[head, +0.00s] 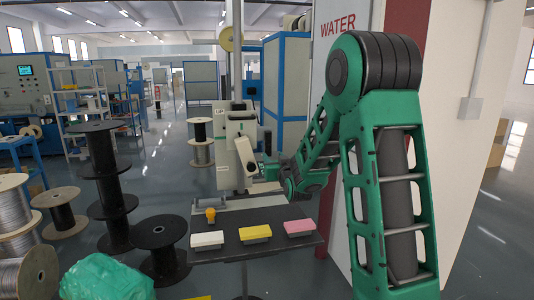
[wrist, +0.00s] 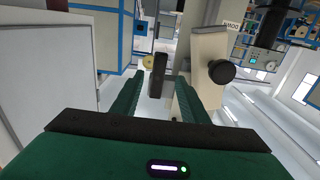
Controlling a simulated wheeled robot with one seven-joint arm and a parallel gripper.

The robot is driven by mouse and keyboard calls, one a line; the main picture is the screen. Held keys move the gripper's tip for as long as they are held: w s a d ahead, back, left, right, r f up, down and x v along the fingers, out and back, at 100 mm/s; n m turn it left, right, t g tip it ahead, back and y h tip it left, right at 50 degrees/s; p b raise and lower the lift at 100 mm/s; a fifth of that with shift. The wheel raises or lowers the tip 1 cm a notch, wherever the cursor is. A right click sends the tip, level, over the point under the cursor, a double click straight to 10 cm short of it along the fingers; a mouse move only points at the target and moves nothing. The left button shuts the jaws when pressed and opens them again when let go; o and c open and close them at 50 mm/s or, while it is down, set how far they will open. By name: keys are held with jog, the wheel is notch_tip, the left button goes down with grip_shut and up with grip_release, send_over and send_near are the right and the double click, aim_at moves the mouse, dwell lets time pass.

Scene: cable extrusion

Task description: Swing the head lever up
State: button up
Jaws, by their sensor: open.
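The cream machine head (head: 229,152) stands on a column behind the small table, with an "UP" label near its top. A cream lever (head: 245,155) is on its right side, tilted with its lower end to the right. In the wrist view the lever (wrist: 206,62) is pale with a round black knob (wrist: 221,71), right of my fingers. My gripper (head: 268,172) is close to the lever's lower end. In the wrist view my gripper (wrist: 162,86) is open. A dark upright bar (wrist: 158,72) shows between the fingers; whether they touch it I cannot tell.
A dark table (head: 225,245) in front holds white (head: 207,239), yellow (head: 255,233) and pink (head: 299,227) blocks and an orange knob-like piece (head: 210,214). Cable spools (head: 160,245) stand at left. A white wall marked "WATER" (head: 338,28) is behind my arm at right.

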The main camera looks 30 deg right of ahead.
aim_at(269, 151)
jog(key=x, duration=1)
jog(key=shift+f, duration=0.1)
